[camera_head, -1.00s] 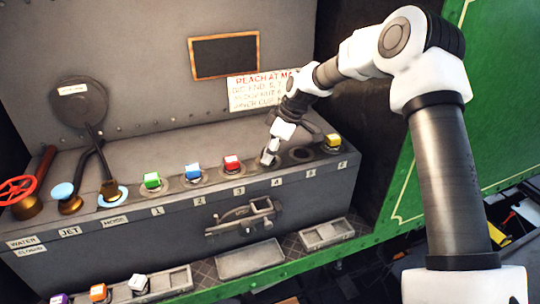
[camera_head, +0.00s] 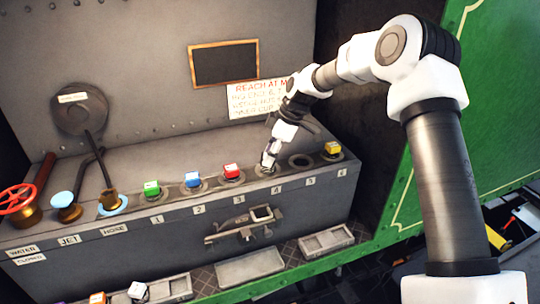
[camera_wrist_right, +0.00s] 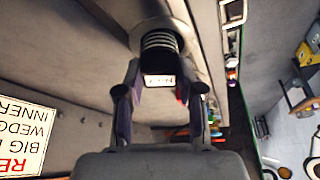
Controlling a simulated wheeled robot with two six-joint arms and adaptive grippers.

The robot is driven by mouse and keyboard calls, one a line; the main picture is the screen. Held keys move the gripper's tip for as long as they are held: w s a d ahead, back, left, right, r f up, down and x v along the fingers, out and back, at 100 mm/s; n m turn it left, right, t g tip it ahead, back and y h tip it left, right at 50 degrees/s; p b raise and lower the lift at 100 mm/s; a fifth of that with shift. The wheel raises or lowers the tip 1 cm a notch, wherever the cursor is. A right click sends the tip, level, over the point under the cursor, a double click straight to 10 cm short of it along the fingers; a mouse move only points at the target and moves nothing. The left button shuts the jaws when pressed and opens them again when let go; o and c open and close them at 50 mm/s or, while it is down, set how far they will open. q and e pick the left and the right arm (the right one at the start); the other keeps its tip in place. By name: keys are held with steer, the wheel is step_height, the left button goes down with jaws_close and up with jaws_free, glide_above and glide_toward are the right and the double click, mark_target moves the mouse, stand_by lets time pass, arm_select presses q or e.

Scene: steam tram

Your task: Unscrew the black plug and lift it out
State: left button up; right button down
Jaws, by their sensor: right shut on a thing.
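My right gripper (camera_head: 269,158) is at socket 4 in the top of the grey chest. In the wrist view the right gripper (camera_wrist_right: 157,92) is shut on the black plug (camera_wrist_right: 159,80), whose head shows a pale label between the fingers. A stretch of ridged thread (camera_wrist_right: 160,43) is visible between the head and the round socket collar. How much thread is still inside the collar is hidden. In the head view the plug is mostly covered by the fingers. My left gripper is not in view.
Green (camera_head: 151,188), blue (camera_head: 192,180), red (camera_head: 231,171) and yellow (camera_head: 332,148) plugs stand along the chest top. Socket 5 (camera_head: 301,161) is an open hole beside my gripper. An empty-looking tray (camera_head: 326,240) lies below.

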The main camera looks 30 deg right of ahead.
steer(key=shift+r+p, duration=1.95)
steer(key=shift+r, duration=1.05)
